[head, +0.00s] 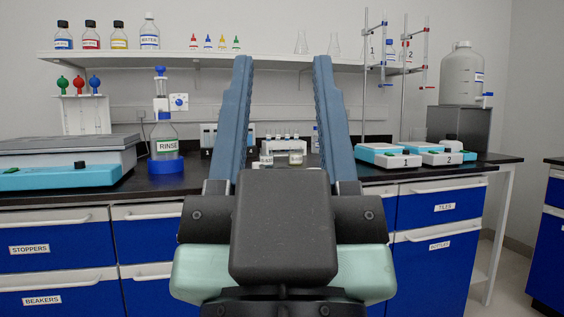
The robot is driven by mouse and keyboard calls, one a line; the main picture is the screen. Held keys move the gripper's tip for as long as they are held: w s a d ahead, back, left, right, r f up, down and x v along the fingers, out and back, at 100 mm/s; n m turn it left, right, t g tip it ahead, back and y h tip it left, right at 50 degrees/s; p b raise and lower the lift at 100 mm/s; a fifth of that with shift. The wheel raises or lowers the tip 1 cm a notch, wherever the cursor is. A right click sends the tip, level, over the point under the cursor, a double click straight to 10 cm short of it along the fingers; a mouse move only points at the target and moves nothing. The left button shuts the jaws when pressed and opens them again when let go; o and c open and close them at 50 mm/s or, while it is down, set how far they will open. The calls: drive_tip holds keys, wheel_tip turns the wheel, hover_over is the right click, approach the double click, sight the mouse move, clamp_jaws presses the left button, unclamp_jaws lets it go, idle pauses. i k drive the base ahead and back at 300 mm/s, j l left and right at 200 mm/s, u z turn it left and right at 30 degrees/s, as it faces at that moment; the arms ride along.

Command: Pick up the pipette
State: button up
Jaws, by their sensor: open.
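My gripper (282,62) is large in the middle of the head view, with its two blue fingers pointing up and forward. It is open, and nothing is between its fingers. At the left on the bench stands a white rack (68,98).
A RINSE bottle (167,148) stands right of the rack. A blue and grey device (65,178) is in front of it. Small bottles (288,152) show between my fingers. Hot plates (388,157) and clamp stands (404,85) are at the right. A shelf (270,60) runs above.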

sight(79, 82)
drive_tip(key=u, duration=1.05)
